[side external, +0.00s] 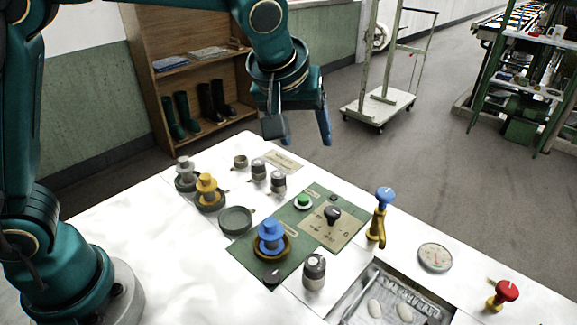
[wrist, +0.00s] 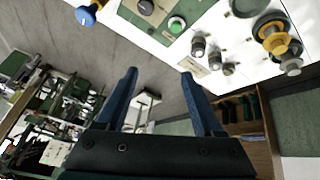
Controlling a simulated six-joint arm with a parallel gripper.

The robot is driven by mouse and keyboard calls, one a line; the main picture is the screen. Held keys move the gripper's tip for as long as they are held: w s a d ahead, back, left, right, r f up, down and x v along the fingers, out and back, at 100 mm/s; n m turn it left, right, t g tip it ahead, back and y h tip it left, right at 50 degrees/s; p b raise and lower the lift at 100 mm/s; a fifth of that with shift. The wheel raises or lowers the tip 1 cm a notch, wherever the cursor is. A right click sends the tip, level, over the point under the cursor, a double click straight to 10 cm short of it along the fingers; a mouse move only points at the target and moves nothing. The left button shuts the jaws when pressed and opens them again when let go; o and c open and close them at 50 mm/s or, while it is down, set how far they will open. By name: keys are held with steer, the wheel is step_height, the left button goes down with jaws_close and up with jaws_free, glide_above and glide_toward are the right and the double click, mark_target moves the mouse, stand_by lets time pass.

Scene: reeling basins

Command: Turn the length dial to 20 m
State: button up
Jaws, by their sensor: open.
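A black dial knob (side external: 332,214) sits on a beige plate with markings (side external: 322,232), on a green panel (side external: 262,267) on the white table. I take it for the length dial; its markings are too small to read, so I cannot tell its setting. The knob also shows at the top edge of the wrist view (wrist: 146,6). My gripper (side external: 306,138) is open and empty, above and beyond the table's far edge, well clear of the knob. Its two blue fingers show apart in the wrist view (wrist: 159,76).
A green button (side external: 303,202) and a blue knob in a dish (side external: 271,237) share the panel. A blue-topped brass valve (side external: 379,217) stands right of it, a grey knob (side external: 314,270) in front. A gauge (side external: 435,257), red knob (side external: 505,293) and basin (side external: 352,310) lie rightward.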

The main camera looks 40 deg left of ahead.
glide_above(333, 210)
steer(key=s+a, duration=0.1)
steer(key=s, duration=0.1)
step_height(333, 210, down, 5)
steer(key=shift+m+g, duration=0.8)
steer(key=shift+m, duration=0.1)
steer(key=f, duration=0.1)
steer(key=d+f, duration=0.1)
steer(key=f, duration=0.1)
steer(key=d+f, duration=0.1)
steer(key=f, duration=0.1)
steer(key=shift+s+f, duration=0.1)
steer(key=shift+s, duration=0.1)
steer(key=shift+x, duration=2.25)
steer(key=shift+a, duration=0.15)
jaws_close()
